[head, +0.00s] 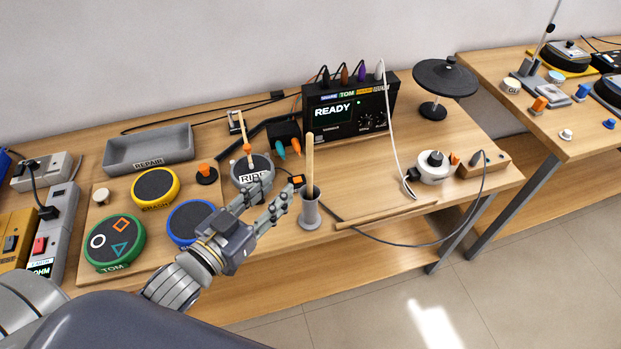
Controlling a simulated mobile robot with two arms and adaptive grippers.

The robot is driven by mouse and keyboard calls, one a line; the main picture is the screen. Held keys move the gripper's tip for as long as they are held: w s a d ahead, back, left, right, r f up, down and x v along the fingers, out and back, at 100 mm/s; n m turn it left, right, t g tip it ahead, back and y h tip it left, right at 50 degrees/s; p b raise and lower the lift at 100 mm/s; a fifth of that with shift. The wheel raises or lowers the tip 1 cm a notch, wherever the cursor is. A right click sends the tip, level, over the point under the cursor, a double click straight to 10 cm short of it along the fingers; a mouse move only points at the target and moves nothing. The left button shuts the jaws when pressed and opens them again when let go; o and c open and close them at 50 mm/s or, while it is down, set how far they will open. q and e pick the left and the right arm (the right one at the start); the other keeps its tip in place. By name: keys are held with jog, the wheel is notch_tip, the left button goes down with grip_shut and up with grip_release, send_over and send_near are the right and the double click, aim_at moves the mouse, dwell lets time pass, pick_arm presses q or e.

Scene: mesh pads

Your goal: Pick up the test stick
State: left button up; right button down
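A pale wooden stick (310,160) stands nearly upright in a small grey cup (310,213) near the table's front edge. Its lower end is hidden inside the cup. Another wooden stick (386,215) lies along the front edge, right of the cup. I cannot tell from looks alone which is the test stick. My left gripper (277,189) is open and empty, just left of the cup, its fingers pointing toward the upright stick without visibly touching it. My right gripper is not in view.
A black module (350,112) reading READY stands behind the cup. A white cable hangs to its right. A grey pad (252,172) with a stick-like part on it is behind my gripper. Coloured round pads and a grey REPAIR tray (150,147) are left. Table between module and lying stick is mostly clear.

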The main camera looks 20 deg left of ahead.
aim_at(308, 160)
pick_arm(q)
jog(key=shift+m+t+h, duration=0.3)
jog(key=shift+t+h, duration=0.1)
jog(key=shift+h, duration=0.2)
jog(key=p+x, duration=0.1)
jog(key=x, duration=0.2)
jog(key=r+p+x, duration=0.1)
jog(key=x, duration=0.2)
jog(key=d+r+p+x, duration=0.1)
jog(key=x, duration=0.3)
jog(key=shift+s+p, duration=0.15)
jog(key=shift+p, duration=0.2)
jog(key=shift+w+d+f, duration=0.15)
jog(key=shift+w, duration=0.2)
grip_shut()
